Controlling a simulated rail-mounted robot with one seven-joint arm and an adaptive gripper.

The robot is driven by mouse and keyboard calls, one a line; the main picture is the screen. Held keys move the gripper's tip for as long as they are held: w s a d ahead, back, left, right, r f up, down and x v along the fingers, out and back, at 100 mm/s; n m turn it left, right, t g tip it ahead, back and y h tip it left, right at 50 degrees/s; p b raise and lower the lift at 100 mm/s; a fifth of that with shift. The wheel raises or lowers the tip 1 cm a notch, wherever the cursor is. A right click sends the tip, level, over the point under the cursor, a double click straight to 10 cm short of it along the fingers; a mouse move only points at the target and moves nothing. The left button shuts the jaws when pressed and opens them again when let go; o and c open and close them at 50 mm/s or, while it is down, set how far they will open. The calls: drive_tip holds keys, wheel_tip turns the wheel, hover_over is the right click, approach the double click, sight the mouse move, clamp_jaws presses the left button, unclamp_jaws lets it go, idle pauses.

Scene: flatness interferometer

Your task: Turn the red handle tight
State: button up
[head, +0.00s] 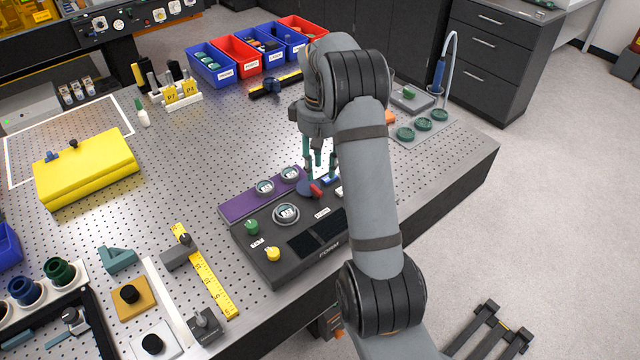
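The red handle (316,190) is small and sits on a blue round base on the dark control panel (262,268), towards its back. My gripper (320,170) points down just above and behind the handle in the head view. Its teal fingers stand apart with a gap between them, and I see nothing held. Whether a fingertip touches the handle or its base cannot be told from this view. My forearm hides the right part of the panel.
The panel also has round gauges (286,213), a green knob (251,227) and a yellow knob (272,254). A yellow case (85,165) lies at left, bins (238,54) stand behind, and green discs (422,124) lie at right.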

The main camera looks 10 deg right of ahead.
sight(318, 189)
drive_tip(key=f, duration=0.3)
drive_tip(key=f+p, duration=0.1)
drive_tip(key=f, duration=0.2)
drive_tip(key=shift+a+f, duration=0.2)
drive_tip(key=shift+f, duration=0.2)
drive_tip(key=shift+c, duration=1)
clamp_jaws()
